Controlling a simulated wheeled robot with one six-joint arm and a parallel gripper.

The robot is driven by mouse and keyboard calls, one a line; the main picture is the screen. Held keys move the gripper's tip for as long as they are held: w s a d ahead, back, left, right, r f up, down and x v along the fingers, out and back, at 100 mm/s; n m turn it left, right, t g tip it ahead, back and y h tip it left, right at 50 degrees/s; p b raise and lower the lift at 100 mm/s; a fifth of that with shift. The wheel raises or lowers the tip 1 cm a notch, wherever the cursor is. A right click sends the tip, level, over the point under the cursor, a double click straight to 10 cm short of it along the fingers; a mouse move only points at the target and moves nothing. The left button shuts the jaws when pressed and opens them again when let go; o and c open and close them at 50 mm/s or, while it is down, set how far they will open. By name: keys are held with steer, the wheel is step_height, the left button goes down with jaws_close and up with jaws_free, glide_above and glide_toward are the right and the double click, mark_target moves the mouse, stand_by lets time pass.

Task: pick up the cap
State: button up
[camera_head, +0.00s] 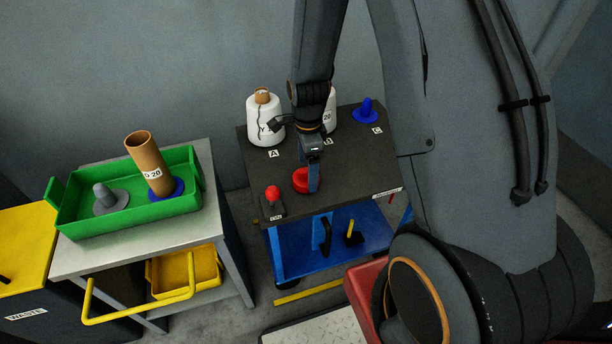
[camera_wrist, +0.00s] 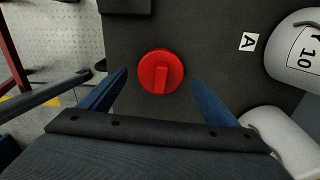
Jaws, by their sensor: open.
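The red cap (camera_head: 300,181) is round with a raised bar across its top, and lies on the dark top of the blue cart (camera_head: 352,166) near its front edge. It also shows in the wrist view (camera_wrist: 160,72), fully visible. My gripper (camera_head: 314,186) points down at the cap, with a blue finger partly in front of the cap's right side. In the wrist view my gripper (camera_wrist: 160,79) is open and empty, its two blue fingers standing left and right of the cap with gaps. I cannot tell how far above the cart top the fingertips are.
A red button (camera_head: 272,193) sits left of the cap. A green tray (camera_head: 130,218) holds a brown tube (camera_head: 148,160) on the left table.

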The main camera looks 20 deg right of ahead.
steer(key=shift+f, duration=0.6)
steer(key=shift+c, duration=0.5)
steer(key=c, duration=1)
step_height(320, 180, up, 9)
steer(key=shift+f, duration=0.2)
steer(key=shift+r, duration=0.75)
